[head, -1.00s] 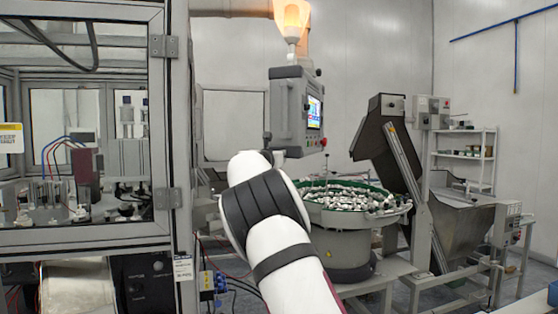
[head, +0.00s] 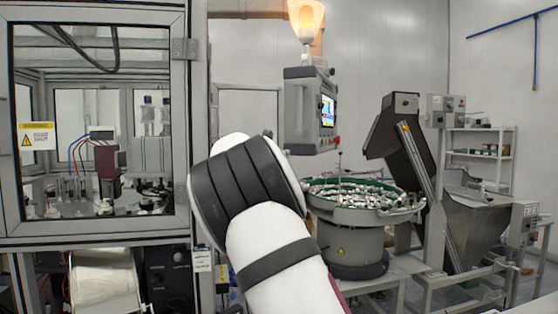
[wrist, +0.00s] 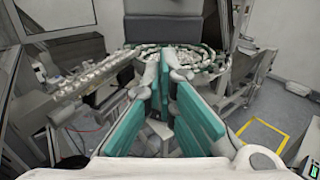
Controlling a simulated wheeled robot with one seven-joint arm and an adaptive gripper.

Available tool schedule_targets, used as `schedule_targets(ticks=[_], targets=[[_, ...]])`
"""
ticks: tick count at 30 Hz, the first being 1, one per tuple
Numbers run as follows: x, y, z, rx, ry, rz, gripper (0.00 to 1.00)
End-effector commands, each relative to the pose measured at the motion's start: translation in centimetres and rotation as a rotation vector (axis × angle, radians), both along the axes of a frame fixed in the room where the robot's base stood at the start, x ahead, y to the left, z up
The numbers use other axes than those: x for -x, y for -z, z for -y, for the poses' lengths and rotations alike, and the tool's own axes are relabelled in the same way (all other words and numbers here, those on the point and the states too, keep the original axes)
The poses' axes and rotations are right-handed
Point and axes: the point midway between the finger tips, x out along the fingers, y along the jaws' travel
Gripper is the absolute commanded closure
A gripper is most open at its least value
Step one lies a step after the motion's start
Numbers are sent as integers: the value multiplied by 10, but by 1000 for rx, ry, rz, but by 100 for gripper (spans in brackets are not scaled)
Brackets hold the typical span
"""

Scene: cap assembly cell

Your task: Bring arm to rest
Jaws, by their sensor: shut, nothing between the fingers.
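My gripper (wrist: 162,88) shows in the wrist view with its teal-padded fingers drawn together at the tips and nothing between them. It points toward the round bowl feeder (wrist: 215,62), which is filled with small whitish parts. In the head view my white and black arm rises from the bottom centre and hides the gripper. The bowl feeder (head: 348,238) stands to the right of the arm in that view.
A framed machine enclosure (head: 185,120) fills the left side. A control panel (head: 303,112) hangs above the arm, with a lit orange lamp (head: 306,16) over it. A hopper (head: 470,225) and shelves (head: 480,155) stand at the right.

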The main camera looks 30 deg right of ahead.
Motion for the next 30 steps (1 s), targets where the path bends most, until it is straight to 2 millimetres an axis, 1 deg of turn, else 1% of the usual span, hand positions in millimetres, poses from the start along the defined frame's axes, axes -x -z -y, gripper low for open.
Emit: schedule_targets(ticks=[1, 3, 8, 14, 17, 20, 21, 23, 24, 26, 27, 29, 30], targets=[[5, 0, -7, -1, -3, -1, 100], [10, 0, -14, -1, -3, 0, 100], [20, 0, -23, -1, -1, 1, 100], [23, 0, -26, -1, 0, 0, 100], [30, 2, -19, -43, 13, 19, 100], [53, 10, -1, -174, 54, 76, 100], [67, 16, 8, -255, 79, 111, 100], [91, 27, 19, -398, 124, 173, 100], [109, 36, 25, -499, 161, 218, 100], [136, 50, 29, -650, 214, 286, 100], [154, 59, 29, -748, 252, 330, 100], [180, 72, 26, -888, 311, 392, 100], [198, 81, 21, -978, 350, 432, 100]])
